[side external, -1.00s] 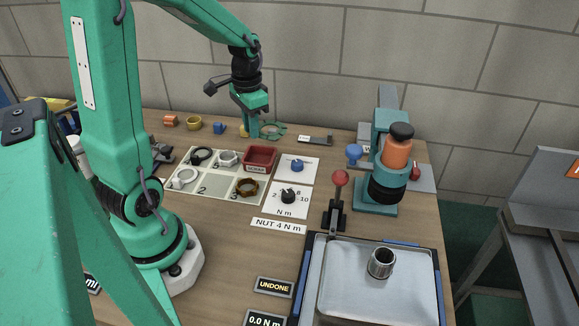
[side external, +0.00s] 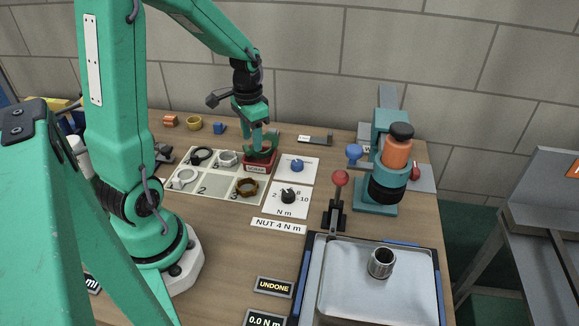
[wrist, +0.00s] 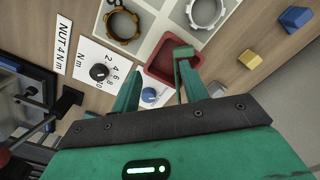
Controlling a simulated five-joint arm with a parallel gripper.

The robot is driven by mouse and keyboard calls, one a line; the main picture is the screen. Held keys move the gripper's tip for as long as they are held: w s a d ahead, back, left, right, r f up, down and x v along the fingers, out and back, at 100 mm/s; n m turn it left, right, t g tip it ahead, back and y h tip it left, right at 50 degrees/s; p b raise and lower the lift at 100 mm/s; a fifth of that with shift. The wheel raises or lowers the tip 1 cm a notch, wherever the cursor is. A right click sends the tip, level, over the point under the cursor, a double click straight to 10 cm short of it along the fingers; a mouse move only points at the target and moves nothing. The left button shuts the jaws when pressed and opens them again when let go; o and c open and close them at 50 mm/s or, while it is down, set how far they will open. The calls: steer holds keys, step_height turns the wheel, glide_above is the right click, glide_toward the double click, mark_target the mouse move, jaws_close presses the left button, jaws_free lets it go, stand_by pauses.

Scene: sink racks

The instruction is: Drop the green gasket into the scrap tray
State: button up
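My gripper (side external: 265,146) is right above the tray, fingers pointing down. In the wrist view its two green fingers (wrist: 160,66) stand apart, with a gap between them. The green gasket (side external: 261,155) shows as a dark green shape at the tray, below the fingers. The fingers partly hide it, so I cannot tell exactly how it lies.
The numbered mat (side external: 215,190) beside the tray holds several rings. A blue knob (side external: 297,166) and a black knob (side external: 288,195) are to the right. Small blocks stand at the back, including a blue one (side external: 219,128). A metal tray (side external: 345,290) with a steel cup is in front.

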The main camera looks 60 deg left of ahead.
step_height(320, 180, up, 8)
stand_by(0.9)
steer(key=shift+f, duration=0.1)
steer(key=s+d+r+t, duration=0.2)
steer(key=s+d+r, duration=0.1)
steer(key=d, duration=0.4)
steer(key=s+d+r+t, duration=0.3)
steer(key=s+d+r, duration=0.1)
steer(key=d, duration=0.4)
steer(key=shift+s+r+t, duration=0.2)
steer(key=shift+s+t, duration=0.1)
steer(key=shift+s, duration=0.25)
steer(key=shift+o, duration=0.2)
stand_by(0.9)
